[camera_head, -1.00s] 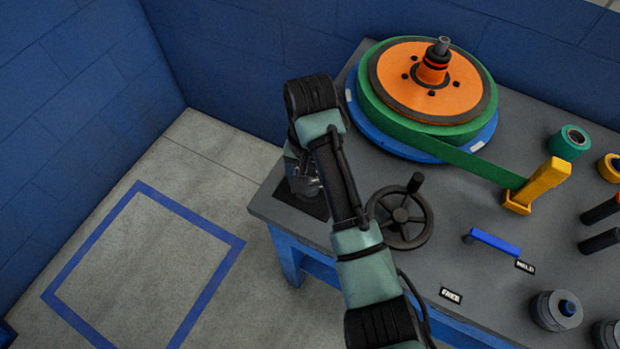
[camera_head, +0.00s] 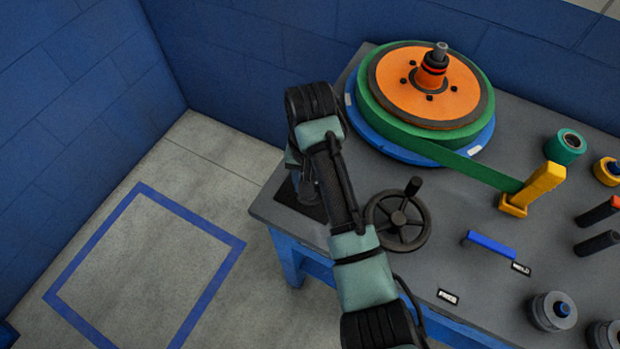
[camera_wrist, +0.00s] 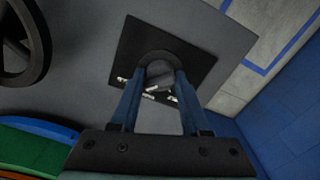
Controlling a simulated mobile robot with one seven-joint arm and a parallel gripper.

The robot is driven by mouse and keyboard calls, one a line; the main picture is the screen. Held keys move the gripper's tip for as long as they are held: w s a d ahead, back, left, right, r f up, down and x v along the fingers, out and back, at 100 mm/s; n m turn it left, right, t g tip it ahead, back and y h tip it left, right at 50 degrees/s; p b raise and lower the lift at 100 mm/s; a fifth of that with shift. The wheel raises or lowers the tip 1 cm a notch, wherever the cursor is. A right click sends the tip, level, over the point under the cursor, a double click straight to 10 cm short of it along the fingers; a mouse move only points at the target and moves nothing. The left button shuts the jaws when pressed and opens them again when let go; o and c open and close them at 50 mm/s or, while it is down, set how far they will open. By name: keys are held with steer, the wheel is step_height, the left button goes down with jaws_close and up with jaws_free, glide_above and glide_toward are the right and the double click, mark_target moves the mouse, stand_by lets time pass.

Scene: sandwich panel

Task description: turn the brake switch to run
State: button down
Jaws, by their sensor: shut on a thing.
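The brake switch is a round grey knob (camera_wrist: 160,72) on a dark square plate (camera_wrist: 196,57) with small white labels, too small and partly covered to read. The plate (camera_head: 313,212) also shows in the head view at the table's left corner, where my arm and gripper hide the knob. My gripper (camera_wrist: 161,80) points down at the plate, with its two blue fingers on either side of the knob and shut on it. I cannot tell which label the knob points to.
A black handwheel (camera_head: 374,216) stands just right of my arm. Behind it is a large reel (camera_head: 388,85) with green tape running to a yellow guide (camera_head: 540,185). A blue lever (camera_head: 492,244) lies further right. Blue walls close off the back and left.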

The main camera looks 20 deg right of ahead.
steer(key=n+p, duration=0.3)
steer(key=n, duration=0.1)
steer(key=shift+r+p, duration=0.25)
steer(key=shift+p, duration=0.15)
steer(key=n+p, duration=0.2)
steer(key=n, duration=0.2)
steer(key=shift+f+p, duration=0.15)
steer(key=shift+p, duration=0.15)
steer(key=shift+n, duration=0.4)
steer(key=shift+c, duration=1.9)
jaws_free()
step_height(320, 180, up, 13)
steer(key=p, duration=0.2)
steer(key=shift+f, duration=0.1)
